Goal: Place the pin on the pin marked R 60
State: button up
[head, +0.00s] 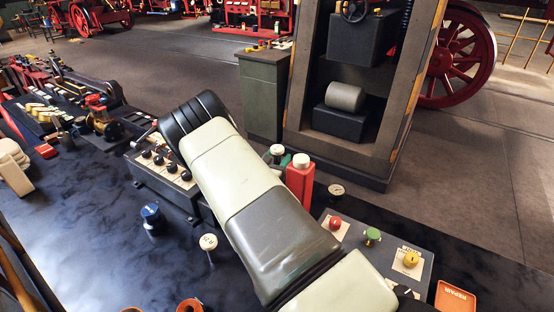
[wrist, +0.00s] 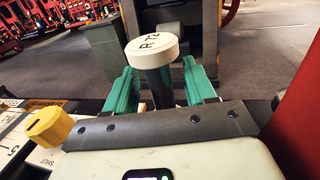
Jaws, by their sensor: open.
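In the wrist view, a pin with a round white cap (wrist: 151,48) marked with an R and a number that is hard to read, perhaps 72, stands between the green fingers of my gripper (wrist: 160,88). The fingers are apart, with gaps on both sides of its dark stem. In the head view, a white cap (head: 277,150) shows beside green finger parts, mostly hidden behind my arm. Another white-capped pin (head: 208,242) stands upright on the dark bench left of my arm; its lettering is too small to read. I cannot tell which pin is R 60.
A red block (head: 300,181) with a white top stands just right of my gripper. A box with black knobs (head: 160,174) and a blue-capped piece (head: 151,215) are to the left. A grey panel with coloured knobs (head: 428,270) and an orange repair tray (head: 455,297) lie at right.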

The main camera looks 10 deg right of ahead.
jog(key=shift+r, duration=0.2)
jog(key=v, duration=1.2)
